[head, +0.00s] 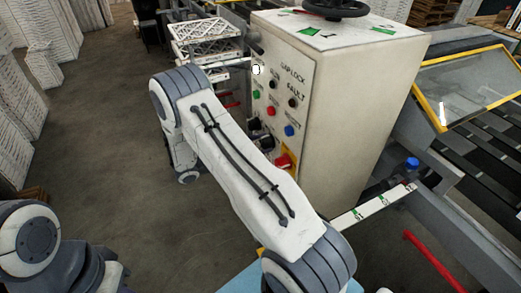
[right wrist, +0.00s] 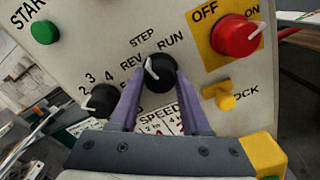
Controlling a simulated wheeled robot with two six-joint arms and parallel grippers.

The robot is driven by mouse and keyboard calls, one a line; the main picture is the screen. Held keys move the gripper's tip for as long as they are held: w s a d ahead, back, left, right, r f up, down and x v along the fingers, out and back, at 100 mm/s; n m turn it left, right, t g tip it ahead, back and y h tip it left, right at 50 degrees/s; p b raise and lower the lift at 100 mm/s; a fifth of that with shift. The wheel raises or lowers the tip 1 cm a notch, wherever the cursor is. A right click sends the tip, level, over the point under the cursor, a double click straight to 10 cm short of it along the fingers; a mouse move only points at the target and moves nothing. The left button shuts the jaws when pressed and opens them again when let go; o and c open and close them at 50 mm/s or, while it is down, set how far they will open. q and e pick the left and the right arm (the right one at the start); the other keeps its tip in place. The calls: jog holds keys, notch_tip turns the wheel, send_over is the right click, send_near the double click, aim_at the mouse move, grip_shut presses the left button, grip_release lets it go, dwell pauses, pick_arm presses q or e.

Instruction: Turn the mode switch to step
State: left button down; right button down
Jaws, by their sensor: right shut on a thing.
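The mode switch (right wrist: 161,78) is a round black knob with a white pointer, seen near the middle of the right wrist view. STEP, REV and RUN are printed around it. Its pointer leans up and left, on the STEP and REV side; I cannot tell exactly which mark it meets. My right gripper (right wrist: 160,84) has its two purple fingers on either side of the knob and is shut on it. In the head view my right arm hides most of this gripper. My left gripper is out of view; only part of the left arm shows at lower left.
Left of the switch is a black numbered knob (right wrist: 102,99). Right of it are a red OFF knob (right wrist: 234,35) on a yellow plate and a yellow lock lever (right wrist: 222,96). The control cabinet (head: 350,105) stands beside a yellow-framed guard (head: 465,80). Open floor lies left.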

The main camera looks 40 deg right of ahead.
jog(key=shift+m+b, duration=0.75)
jog(key=shift+m, duration=0.35)
jog(key=shift+c, duration=1.8)
grip_release()
jog(key=b+v, duration=0.3)
jog(key=v, duration=0.7)
jog(key=shift+a, duration=0.2)
